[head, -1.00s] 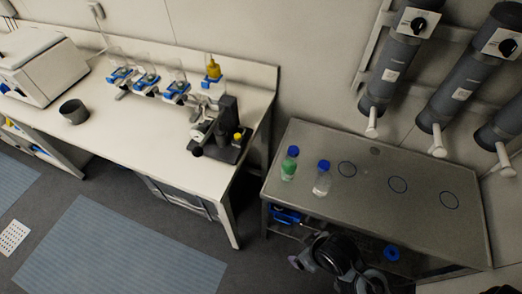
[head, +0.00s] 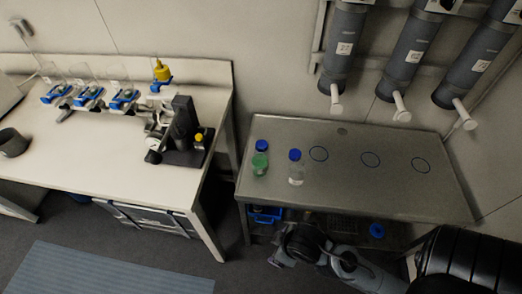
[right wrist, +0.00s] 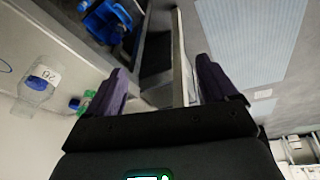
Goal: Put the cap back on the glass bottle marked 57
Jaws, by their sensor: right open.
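Two bottles with blue caps stand on the metal table in the head view: one with green contents (head: 260,163) and a clear one (head: 296,174). The clear bottle also shows in the right wrist view (right wrist: 36,92), with a sideways label that seems to read 28. I see no bottle marked 57. A blue round thing (head: 377,230) shows below the table's front edge; I cannot tell if it is a cap. My right gripper (right wrist: 165,80) is open and empty, in front of the table and low. My left gripper is not in view.
The metal table (head: 400,195) has several blue rings marked on top, bare to the right of the bottles. A blue bin (head: 265,214) sits beneath it. The white bench (head: 90,150) at left holds blue holders with glassware and a black instrument (head: 184,135). Grey cylinders (head: 408,55) hang above.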

